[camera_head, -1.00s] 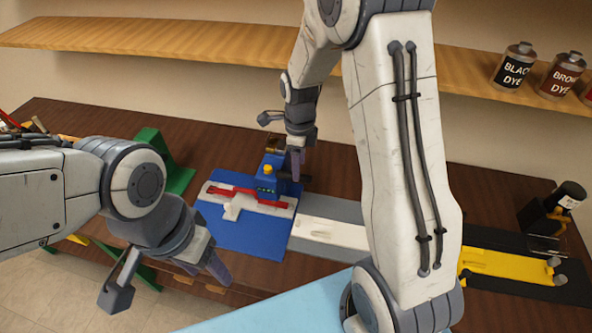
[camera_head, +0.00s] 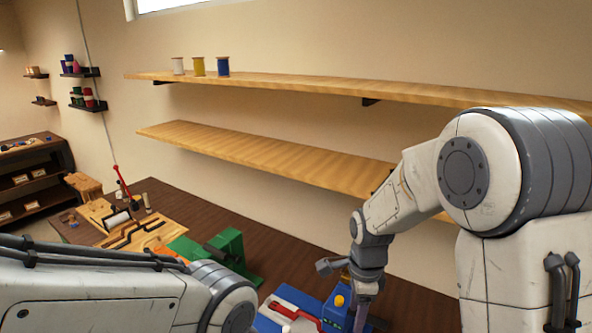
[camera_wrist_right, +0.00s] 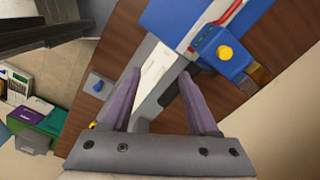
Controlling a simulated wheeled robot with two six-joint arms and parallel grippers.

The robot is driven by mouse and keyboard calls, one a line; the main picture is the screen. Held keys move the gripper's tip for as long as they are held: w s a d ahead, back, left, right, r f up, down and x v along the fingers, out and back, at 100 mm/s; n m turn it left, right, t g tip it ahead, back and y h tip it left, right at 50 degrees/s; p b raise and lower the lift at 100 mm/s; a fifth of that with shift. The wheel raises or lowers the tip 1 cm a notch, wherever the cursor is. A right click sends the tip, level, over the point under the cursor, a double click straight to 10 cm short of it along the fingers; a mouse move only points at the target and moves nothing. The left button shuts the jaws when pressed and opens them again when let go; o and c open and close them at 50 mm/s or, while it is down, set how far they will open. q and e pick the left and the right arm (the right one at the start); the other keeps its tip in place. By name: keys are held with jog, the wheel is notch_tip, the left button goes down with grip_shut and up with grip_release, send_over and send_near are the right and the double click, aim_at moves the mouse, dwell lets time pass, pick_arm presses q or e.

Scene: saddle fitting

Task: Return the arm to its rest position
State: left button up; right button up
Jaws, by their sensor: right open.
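My right gripper (camera_head: 363,308) hangs over the bench beside a blue device with a yellow knob (camera_head: 339,301). In the right wrist view the two purple fingers of my right gripper (camera_wrist_right: 158,76) are apart, with nothing held between them. The blue device (camera_wrist_right: 222,58) lies beyond the fingers there, up and to the right. A white strip on a grey mat (camera_wrist_right: 158,70) shows between the fingers. My left arm enters at the lower left of the head view. Its gripper is out of the picture.
The dark wooden bench (camera_head: 285,255) carries a green stand (camera_head: 222,255) and a tool board (camera_head: 135,230) to the left. Two wooden shelves run along the wall behind. Thread spools (camera_head: 198,66) stand on the upper shelf (camera_head: 300,86); the lower shelf (camera_head: 260,155) looks bare.

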pick_arm(q)
notch_tip(320, 180, down, 13)
jog(key=b, duration=1.1)
jog(key=shift+f+b, duration=0.2)
jog(key=shift+b, duration=0.1)
pick_arm(e)
jog(key=s+a+f+n, duration=0.3)
jog(key=s+a+n, duration=0.1)
jog(key=s+n, duration=0.7)
jog(key=s+a+f+n, duration=0.3)
jog(key=s+a+n, duration=0.2)
jog(key=s+n, duration=0.5)
jog(key=n, duration=0.5)
jog(key=shift+s+a+y, duration=0.3)
jog(key=shift+s+y, duration=0.05)
jog(key=shift+y, duration=0.05)
